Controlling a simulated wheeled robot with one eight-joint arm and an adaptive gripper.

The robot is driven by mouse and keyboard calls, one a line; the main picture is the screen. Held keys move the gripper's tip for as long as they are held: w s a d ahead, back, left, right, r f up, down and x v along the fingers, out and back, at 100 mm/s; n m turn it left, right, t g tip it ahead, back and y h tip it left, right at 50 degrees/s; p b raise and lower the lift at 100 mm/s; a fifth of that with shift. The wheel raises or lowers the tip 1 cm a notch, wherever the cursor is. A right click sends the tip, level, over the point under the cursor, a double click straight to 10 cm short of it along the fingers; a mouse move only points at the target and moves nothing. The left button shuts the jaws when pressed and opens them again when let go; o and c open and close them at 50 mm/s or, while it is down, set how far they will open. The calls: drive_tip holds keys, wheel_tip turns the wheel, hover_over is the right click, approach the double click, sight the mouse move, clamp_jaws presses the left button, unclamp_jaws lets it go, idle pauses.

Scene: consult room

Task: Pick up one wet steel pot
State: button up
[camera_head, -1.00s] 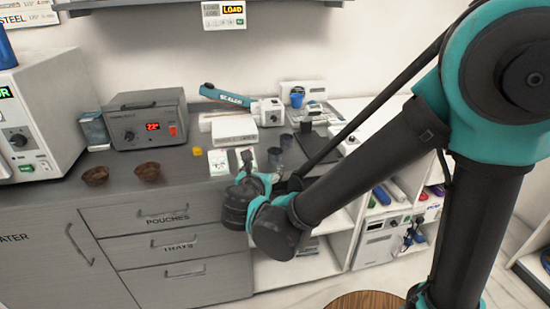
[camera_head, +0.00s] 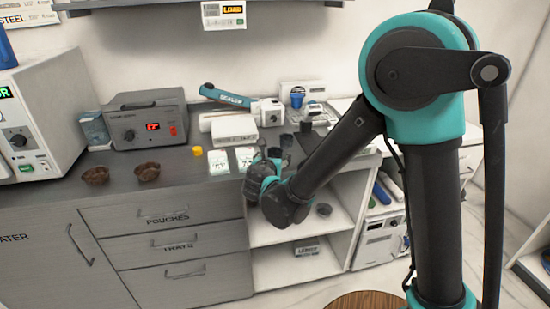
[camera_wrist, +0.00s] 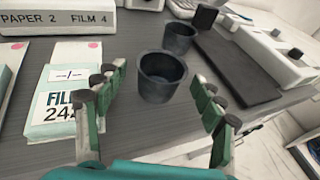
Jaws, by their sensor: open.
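Two dark grey steel pots stand upright on the counter in the wrist view. The nearer pot (camera_wrist: 162,78) is between my open fingers, slightly beyond their tips, and appears empty. The farther pot (camera_wrist: 180,38) stands just behind it, close to the device with the dark plate. My gripper (camera_wrist: 158,88) is open, with green and grey fingers on either side of the nearer pot. In the head view my gripper (camera_head: 264,168) is at the counter's front edge, and one pot (camera_head: 286,140) shows just beyond it. Whether the pots are wet I cannot tell.
Paper film packets (camera_wrist: 66,100) lie left of the pots. The device with a dark plate (camera_wrist: 235,65) stands to the right. Open shelves (camera_head: 300,230) are below the counter.

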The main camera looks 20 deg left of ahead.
drive_tip(key=shift+x, duration=1.2)
drive_tip(key=shift+c, duration=0.5)
drive_tip(key=c, duration=1.2)
drive_tip(key=shift+r, duration=0.2)
